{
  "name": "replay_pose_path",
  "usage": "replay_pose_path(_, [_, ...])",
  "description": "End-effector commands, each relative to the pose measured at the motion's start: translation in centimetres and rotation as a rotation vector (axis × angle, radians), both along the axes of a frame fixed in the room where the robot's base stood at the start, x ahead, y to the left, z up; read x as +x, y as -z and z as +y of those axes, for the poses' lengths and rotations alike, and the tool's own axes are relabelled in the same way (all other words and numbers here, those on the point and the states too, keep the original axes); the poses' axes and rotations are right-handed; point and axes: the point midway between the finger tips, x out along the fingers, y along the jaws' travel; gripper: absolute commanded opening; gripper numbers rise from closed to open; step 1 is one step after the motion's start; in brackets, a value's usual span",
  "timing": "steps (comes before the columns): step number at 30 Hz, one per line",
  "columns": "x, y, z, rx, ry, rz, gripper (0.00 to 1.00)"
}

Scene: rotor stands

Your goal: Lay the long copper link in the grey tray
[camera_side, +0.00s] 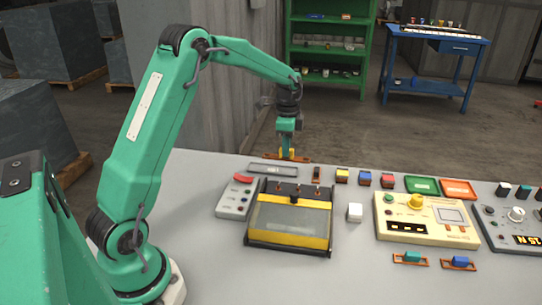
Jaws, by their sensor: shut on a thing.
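My gripper (287,151) points down at the back edge of the grey table. It is shut on the long copper link (301,159), a thin orange-brown bar with a yellow part at the jaws. The link lies crosswise just behind and above the grey tray (257,168), a shallow flat tray with a dark rim. Whether the link touches the tray or table is too small to tell.
A yellow-black framed box (289,243) stands in front of the tray, with a grey control panel (233,202) at its left. Small coloured blocks and a green tray (422,184) and orange tray (458,188) line the back right. A cream instrument (405,231) stands at right.

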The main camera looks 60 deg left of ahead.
Motion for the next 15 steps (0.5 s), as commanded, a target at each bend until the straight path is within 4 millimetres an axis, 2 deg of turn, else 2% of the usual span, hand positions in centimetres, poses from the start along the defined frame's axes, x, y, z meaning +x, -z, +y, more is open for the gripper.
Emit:
replay_pose_path(9, [0.4,3.2,5.3,-0.001,-0.004,0.001,0.00])
replay_pose_path(15, [0.6,4.7,7.7,-0.001,-0.001,0.001,0.00])
